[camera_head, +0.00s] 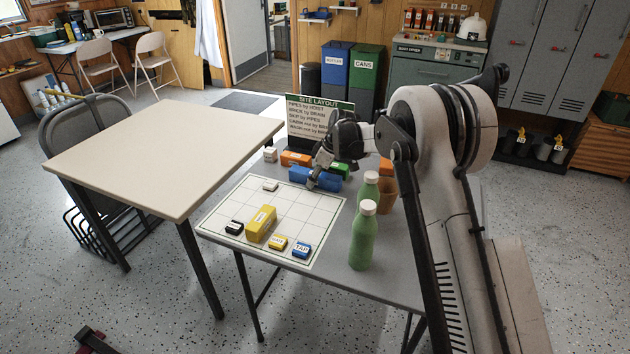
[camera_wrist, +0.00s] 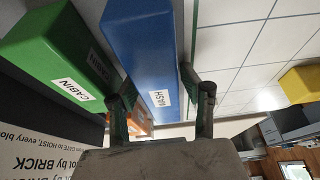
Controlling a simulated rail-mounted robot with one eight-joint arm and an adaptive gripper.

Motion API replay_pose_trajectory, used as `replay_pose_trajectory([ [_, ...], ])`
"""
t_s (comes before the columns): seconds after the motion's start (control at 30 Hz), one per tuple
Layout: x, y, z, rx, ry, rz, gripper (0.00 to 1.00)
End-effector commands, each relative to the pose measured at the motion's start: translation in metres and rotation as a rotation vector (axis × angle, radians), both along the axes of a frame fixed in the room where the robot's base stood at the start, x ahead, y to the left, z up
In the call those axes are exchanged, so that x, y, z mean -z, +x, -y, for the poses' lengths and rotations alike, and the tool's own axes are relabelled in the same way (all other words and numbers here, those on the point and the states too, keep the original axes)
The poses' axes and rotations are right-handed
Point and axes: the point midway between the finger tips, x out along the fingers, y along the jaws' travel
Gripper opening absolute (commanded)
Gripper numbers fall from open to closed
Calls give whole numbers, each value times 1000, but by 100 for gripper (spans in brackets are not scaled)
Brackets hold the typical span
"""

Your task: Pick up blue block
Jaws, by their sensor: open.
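The long blue block (camera_head: 300,174) lies at the back edge of the gridded board. In the wrist view the blue block (camera_wrist: 145,45) carries a label that reads WASH. My gripper (camera_head: 314,178) is at the block, coming down from above and hiding part of it in the head view. In the wrist view my open gripper (camera_wrist: 158,85) has one finger on each side of the block, near its labelled end. I cannot tell whether either finger touches it.
A green block labelled CABIN (camera_wrist: 60,60) lies close beside the blue one. Orange blocks (camera_head: 296,158) stand behind. A yellow block (camera_head: 261,223) and small labelled tiles (camera_head: 301,249) lie on the board (camera_head: 320,215). Green bottles (camera_head: 363,238) and an orange cup (camera_head: 386,196) stand right.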

Motion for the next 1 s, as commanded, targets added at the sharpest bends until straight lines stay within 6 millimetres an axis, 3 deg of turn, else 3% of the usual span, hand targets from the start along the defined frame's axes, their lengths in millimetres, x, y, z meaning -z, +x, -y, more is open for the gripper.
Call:
replay_pose_trajectory([
  [0.17, 0, 0, 0, 0, 0, 0, 41],
  [0.47, 0, 0, 0, 0, 0, 0, 1],
  [0.77, -2, 0, 0, 0, 0, 0, 0],
  [1.0, -22, 0, 0, 0, 0, 0, 0],
])
